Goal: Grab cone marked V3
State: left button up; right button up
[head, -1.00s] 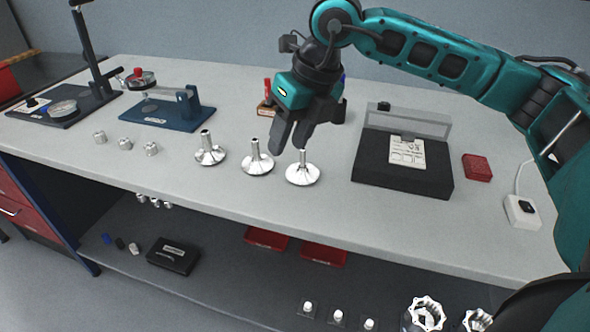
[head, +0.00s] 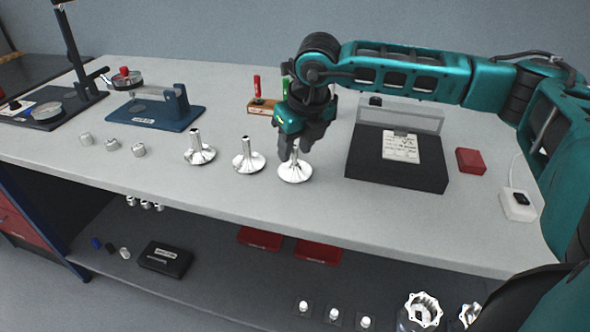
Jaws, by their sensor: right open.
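Three silver cones with wide round bases and thin upright stems stand in a row on the bench: a left cone (head: 199,149), a middle cone (head: 248,158) and a right cone (head: 295,173). I cannot read any V3 marking on them at this size. My right gripper (head: 294,156) is open and points down over the right cone, its fingers around or just in front of the stem top. Whether the fingers touch the stem is hard to tell. The left gripper is out of view.
A black case (head: 396,173) with a clear lid and paper stands right of the cones, with a red box (head: 470,161) beyond it. A wooden block with red and green handles (head: 263,103) is behind the gripper. A blue fixture (head: 155,115) and small cylinders (head: 112,145) are left.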

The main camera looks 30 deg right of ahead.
jog(key=shift+x, duration=1.2)
grip_shut()
